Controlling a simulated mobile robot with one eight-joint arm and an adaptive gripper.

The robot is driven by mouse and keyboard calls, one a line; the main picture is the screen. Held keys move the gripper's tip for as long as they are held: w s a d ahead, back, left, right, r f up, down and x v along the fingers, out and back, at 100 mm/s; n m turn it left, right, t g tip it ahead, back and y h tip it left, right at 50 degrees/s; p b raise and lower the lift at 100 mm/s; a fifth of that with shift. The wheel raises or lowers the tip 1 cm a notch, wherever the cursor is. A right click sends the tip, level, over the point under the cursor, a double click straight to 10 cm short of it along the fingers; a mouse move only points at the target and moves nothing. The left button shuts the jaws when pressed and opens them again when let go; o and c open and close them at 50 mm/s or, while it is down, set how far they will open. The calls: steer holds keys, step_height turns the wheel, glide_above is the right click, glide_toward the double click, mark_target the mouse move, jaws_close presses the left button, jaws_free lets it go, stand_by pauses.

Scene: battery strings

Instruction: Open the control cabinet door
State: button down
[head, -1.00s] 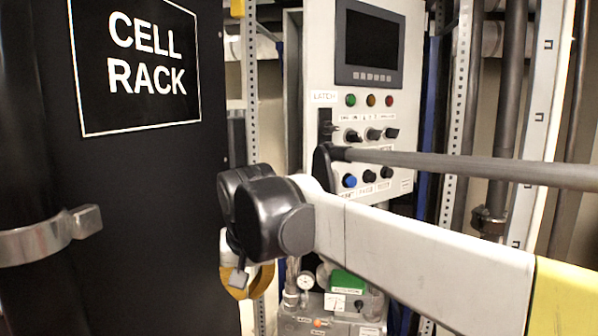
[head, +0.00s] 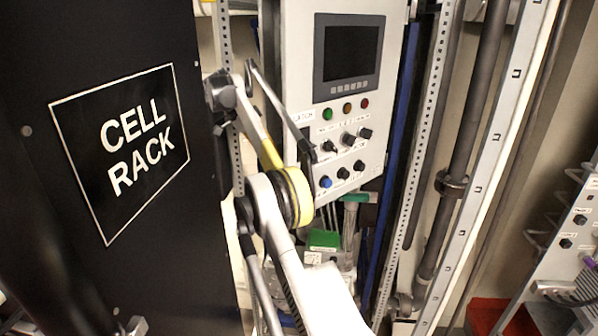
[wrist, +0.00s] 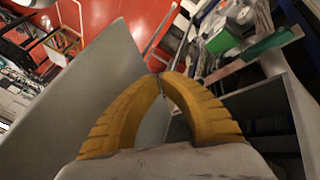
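The control cabinet (head: 296,60) shows in the head view with its pale front, dark screen (head: 348,53), buttons and knobs. A latch label (head: 303,115) is at its left edge; my arm partly covers the latch area. My gripper is hidden in the head view. In the wrist view my gripper's (wrist: 160,75) yellow fingers meet at their tips, with nothing clear held between them. A large grey panel (wrist: 95,80) lies left of and behind the fingers. A dark box-like recess (wrist: 275,130) lies to their right. I cannot tell whether that panel is the door.
The black cell rack (head: 195,200) stands close on the left of my arm. Pipes and a perforated upright (head: 425,120) stand right of the cabinet. A green-topped device (head: 323,240) is below it. A grey unit and red bin (head: 488,312) are at lower right.

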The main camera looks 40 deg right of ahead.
steer(key=s+d+f+b, duration=0.1)
steer(key=s+d+f, duration=0.2)
steer(key=s+f, duration=0.5)
steer(key=shift+s+d+m+g+b, duration=0.3)
steer(key=shift+s+d+m+b, duration=0.1)
steer(key=shift+s, duration=0.45)
steer(key=shift+s, duration=0.15)
